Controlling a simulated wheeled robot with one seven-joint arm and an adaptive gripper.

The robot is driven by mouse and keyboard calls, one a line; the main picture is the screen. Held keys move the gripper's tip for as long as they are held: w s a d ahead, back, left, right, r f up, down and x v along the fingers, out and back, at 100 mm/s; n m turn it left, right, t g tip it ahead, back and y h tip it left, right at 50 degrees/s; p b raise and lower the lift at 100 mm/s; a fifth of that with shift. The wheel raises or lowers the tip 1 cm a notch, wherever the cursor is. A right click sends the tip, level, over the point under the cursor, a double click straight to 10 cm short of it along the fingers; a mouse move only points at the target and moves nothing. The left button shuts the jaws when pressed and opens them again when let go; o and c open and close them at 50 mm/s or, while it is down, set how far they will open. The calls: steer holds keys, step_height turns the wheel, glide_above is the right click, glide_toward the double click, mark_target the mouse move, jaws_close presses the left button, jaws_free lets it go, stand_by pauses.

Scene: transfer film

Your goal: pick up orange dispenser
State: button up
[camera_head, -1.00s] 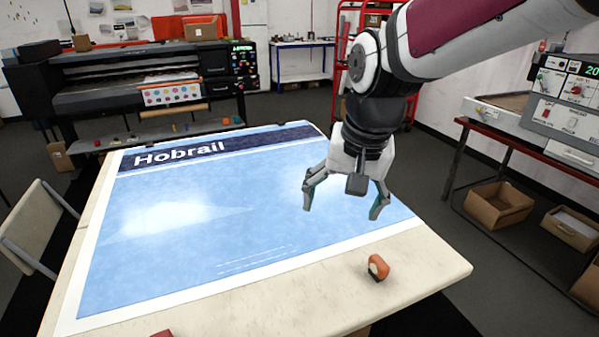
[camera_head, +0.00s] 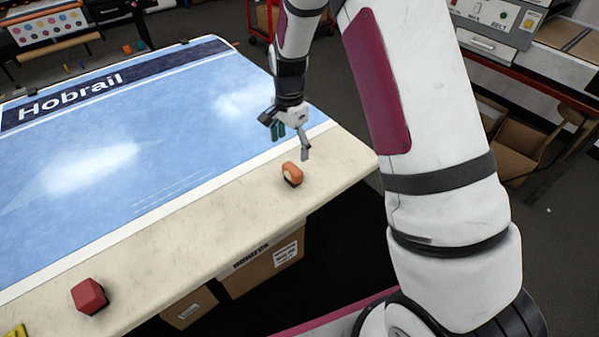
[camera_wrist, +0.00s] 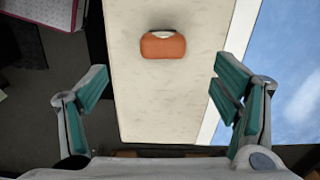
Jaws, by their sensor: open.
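The orange dispenser (camera_head: 292,174) sits on the bare cream edge of the table, near its right corner. It is a small rounded orange body with a dark and pale part on one side. In the wrist view the dispenser (camera_wrist: 163,46) lies ahead of the fingers, between their lines and apart from both. My gripper (camera_head: 289,142) is open and empty just behind the dispenser in the head view, above the table. In the wrist view both green-padded fingers of my gripper (camera_wrist: 160,95) are spread wide.
A dark red block (camera_head: 89,296) and a yellow object (camera_head: 16,331) lie on the table's near edge at the left. A blue printed Hobrail sheet (camera_head: 130,150) covers most of the table (camera_head: 190,240). Cardboard boxes (camera_head: 265,265) stand below. The table around the dispenser is clear.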

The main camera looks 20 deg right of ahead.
mark_target(292, 167)
step_height(292, 167, down, 8)
steer(key=shift+r, duration=0.2)
steer(key=shift+w+d+f+p, duration=0.1)
steer(key=shift+w+f+p, duration=0.1)
steer(key=shift+f, duration=1.15)
steer(key=shift+w+d+f+p, duration=0.1)
steer(key=shift+w+f+p, duration=0.1)
steer(key=shift+f, duration=1.1)
steer(key=c, duration=1.3)
